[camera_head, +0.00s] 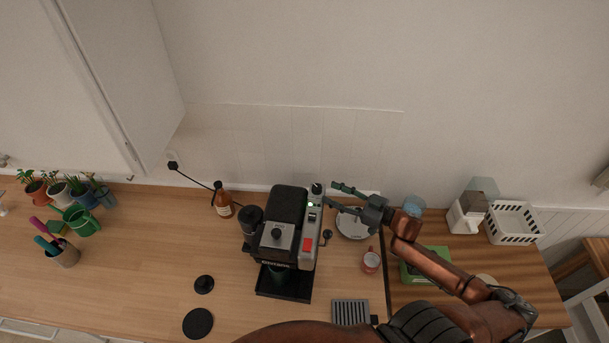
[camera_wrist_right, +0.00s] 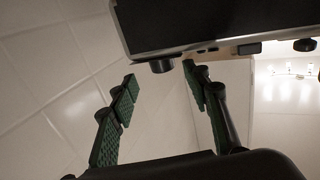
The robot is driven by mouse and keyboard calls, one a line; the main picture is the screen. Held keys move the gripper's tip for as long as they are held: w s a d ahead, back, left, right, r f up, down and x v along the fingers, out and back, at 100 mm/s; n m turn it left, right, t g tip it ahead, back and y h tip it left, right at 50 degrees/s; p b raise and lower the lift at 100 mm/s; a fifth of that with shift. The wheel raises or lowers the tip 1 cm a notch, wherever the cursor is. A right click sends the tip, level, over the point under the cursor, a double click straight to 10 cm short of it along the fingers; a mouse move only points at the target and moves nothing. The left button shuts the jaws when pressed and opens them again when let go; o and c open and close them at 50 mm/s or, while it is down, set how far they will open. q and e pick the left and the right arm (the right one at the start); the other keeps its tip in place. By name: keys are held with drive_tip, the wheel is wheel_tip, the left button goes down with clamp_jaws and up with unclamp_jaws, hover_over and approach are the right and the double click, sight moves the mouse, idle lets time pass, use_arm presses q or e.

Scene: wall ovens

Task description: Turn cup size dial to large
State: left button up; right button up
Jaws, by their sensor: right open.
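The black and silver coffee machine (camera_head: 284,225) stands on the wooden counter. Its grey right-hand panel (camera_head: 309,235) has a lit green spot, switches and a red patch. A black round knob (camera_head: 327,234) sticks out from its right side; I cannot tell its setting or whether it is the cup size dial. My right gripper (camera_head: 332,194) is open and empty beside the machine's upper right back. In the right wrist view, the open green-padded fingers (camera_wrist_right: 160,78) point towards a black knob (camera_wrist_right: 162,65) on the machine's dark edge (camera_wrist_right: 190,25). The knob appears between the fingertips, with no clear contact. My left gripper is out of view.
A white plate (camera_head: 352,226) and a red-and-white mug (camera_head: 371,262) are right of the machine. A brown bottle (camera_head: 222,200) stands left of it. A metal grate (camera_head: 350,312) and black discs (camera_head: 198,323) lie in front. The wall (camera_head: 290,150) is close behind.

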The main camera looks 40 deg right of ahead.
sight(322, 189)
drive_tip(key=w+a, duration=0.1)
drive_tip(key=w+a+r+p, duration=0.1)
drive_tip(key=shift+w, duration=0.4)
drive_tip(key=w, duration=0.2)
drive_tip(key=w+a+f+p, duration=0.1)
drive_tip(key=shift+s+r, duration=0.2)
drive_tip(key=shift+w+f, duration=0.1)
drive_tip(key=shift+w, duration=0.1)
drive_tip(key=shift+c, duration=1.3)
drive_tip(key=shift+s, duration=0.15)
drive_tip(key=c, duration=0.9)
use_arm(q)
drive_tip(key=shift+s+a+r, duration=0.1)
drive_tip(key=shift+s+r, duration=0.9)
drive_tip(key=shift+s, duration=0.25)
use_arm(e)
drive_tip(key=shift+c, duration=0.2)
